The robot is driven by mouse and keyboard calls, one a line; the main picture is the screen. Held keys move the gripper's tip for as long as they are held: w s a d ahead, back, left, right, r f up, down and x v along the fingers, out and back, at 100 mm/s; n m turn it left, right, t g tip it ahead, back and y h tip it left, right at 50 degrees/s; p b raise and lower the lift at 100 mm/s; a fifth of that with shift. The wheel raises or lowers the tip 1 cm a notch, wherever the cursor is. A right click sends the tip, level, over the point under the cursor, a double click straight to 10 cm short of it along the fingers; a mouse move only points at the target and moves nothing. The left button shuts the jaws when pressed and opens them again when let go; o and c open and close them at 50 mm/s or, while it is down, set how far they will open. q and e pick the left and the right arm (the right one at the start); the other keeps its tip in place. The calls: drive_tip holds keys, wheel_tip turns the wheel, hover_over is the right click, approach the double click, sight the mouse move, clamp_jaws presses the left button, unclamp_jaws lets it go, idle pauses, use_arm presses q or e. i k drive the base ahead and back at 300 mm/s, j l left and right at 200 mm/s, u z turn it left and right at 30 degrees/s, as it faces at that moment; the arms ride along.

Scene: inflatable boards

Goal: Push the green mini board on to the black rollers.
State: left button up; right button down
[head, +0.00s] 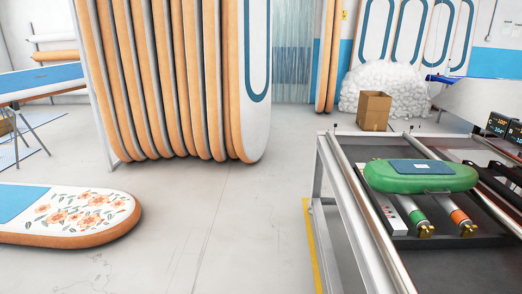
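The green mini board (422,180) lies flat at the right of the head view, with rounded ends and a blue-grey pad (421,166) on top. It lies over the dark bed of a metal-framed table (377,246). Dark bar-like parts (492,178) show just right of the board; they may be the black rollers, but I cannot tell for sure. The board is apart from them or just touching; its right end is close to them. Neither of my grippers is in view.
A floral board (85,212) lies at left. Upright boards (185,80) stand behind. A cardboard box (374,110) stands at the back. The middle floor is clear.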

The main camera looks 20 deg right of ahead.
sight(381, 175)
drive_tip(key=i+z, duration=0.2)
drive_tip(key=i, duration=0.25)
drive_tip(key=i+j+z, duration=0.2)
drive_tip(key=i, duration=0.2)
drive_tip(key=i+j+z, duration=0.1)
drive_tip(key=i+z, duration=0.15)
drive_tip(key=i, duration=0.2)
drive_tip(key=i+j+z, duration=0.2)
drive_tip(key=i+j, duration=0.1)
drive_tip(key=i, duration=0.1)
